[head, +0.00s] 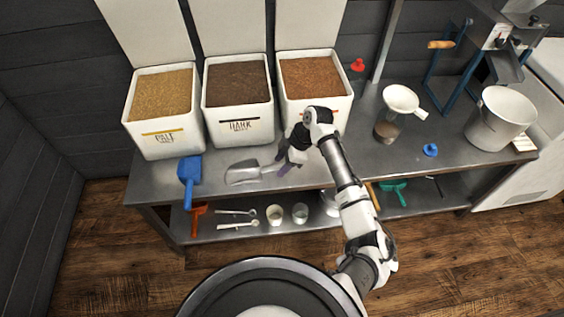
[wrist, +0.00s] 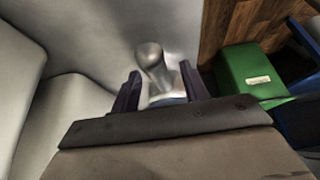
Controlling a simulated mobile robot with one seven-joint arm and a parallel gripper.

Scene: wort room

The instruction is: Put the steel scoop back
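The steel scoop (head: 243,173) is at the counter's front, left of the middle, its bowl pointing left. In the wrist view its rounded metal end (wrist: 152,58) shows just beyond my fingers. My gripper (head: 284,164) is low at the scoop's right end, in front of the right-hand bin. In the wrist view the dark fingers (wrist: 162,85) stand apart on either side of the metal handle, and I see no clear grip on it. The fingers partly hide the handle.
Bins of pale (head: 160,142), dark (head: 240,128) and reddish grain (head: 330,116) stand behind. A blue scoop (head: 188,180) lies left at the edge. A funnel jar (head: 387,132), blue item (head: 430,150) and white bucket (head: 497,120) are right. The lower shelf holds cups and tools.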

